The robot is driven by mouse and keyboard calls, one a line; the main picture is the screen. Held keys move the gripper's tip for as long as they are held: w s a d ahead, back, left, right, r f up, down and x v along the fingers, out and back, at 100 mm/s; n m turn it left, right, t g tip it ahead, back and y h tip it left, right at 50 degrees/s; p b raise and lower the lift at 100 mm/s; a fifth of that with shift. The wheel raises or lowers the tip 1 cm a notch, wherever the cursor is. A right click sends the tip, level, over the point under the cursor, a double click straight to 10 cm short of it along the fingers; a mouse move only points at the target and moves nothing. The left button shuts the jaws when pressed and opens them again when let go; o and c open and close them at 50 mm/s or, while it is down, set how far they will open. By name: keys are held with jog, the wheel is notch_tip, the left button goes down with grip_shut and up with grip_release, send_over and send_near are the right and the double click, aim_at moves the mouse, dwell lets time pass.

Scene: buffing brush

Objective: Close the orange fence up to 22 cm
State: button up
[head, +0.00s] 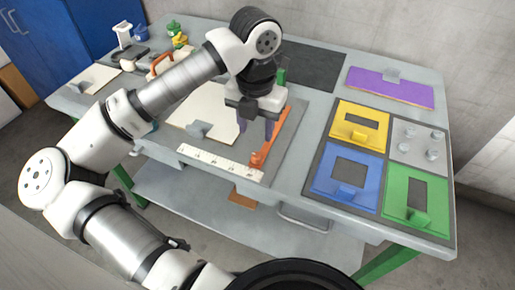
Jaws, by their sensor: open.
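The orange fence (281,133) is a long bar lying on a grey board, running from the back toward the front edge of the table. Its front end has an orange block (257,159) beside the right part of a white ruler strip (215,161) with marks. My gripper (256,131) points down just left of the fence, with its two dark fingers apart and nothing seen between them. I cannot tell whether a finger touches the fence. A cream panel (200,108) with a grey handle block (199,130) lies left of my gripper. The ruler's numbers are too small to read.
To the right are yellow (347,117), blue (330,188) and green (395,197) framed plates and a grey plate with pegs (420,142). A purple panel (385,88) lies at the back. A green-and-yellow figure (177,36) stands back left. My arm hides part of the table.

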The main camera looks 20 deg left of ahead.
aim_at(256, 154)
notch_tip(256, 154, down, 9)
jog(key=shift+p, duration=0.75)
grip_shut()
